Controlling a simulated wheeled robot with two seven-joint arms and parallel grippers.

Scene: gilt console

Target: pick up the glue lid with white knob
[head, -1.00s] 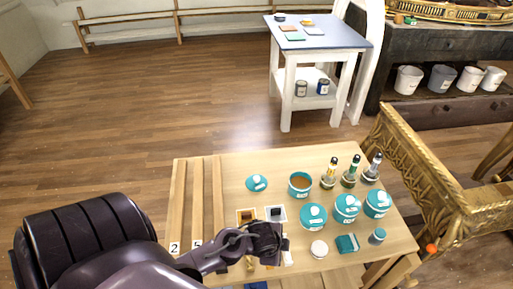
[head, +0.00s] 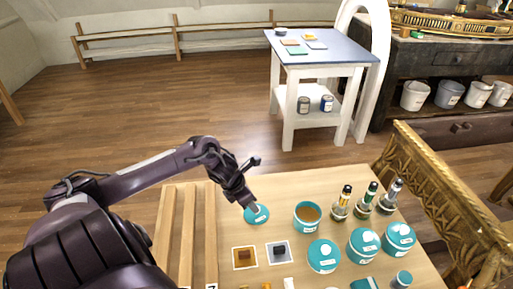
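The glue lid (head: 260,217), a flat teal disc with a pale label or knob on top, lies on the wooden table left of an open teal pot (head: 307,218) of brown glue. My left gripper (head: 247,203) reaches down from the upper left, with its tips at the lid's upper left part. The gripper covers some of the lid and knob. I cannot tell whether its fingers are apart, or whether they touch the knob. The lid appears to lie flat on the table. My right gripper is not in view.
Slender bottles (head: 363,200) stand right of the open pot. Several lidded teal pots (head: 323,256) stand nearer the front. Two small square swatches (head: 278,252) lie in front of the lid. Wooden slats (head: 188,235) line the table's left side. A carved gilt console (head: 430,180) borders the right.

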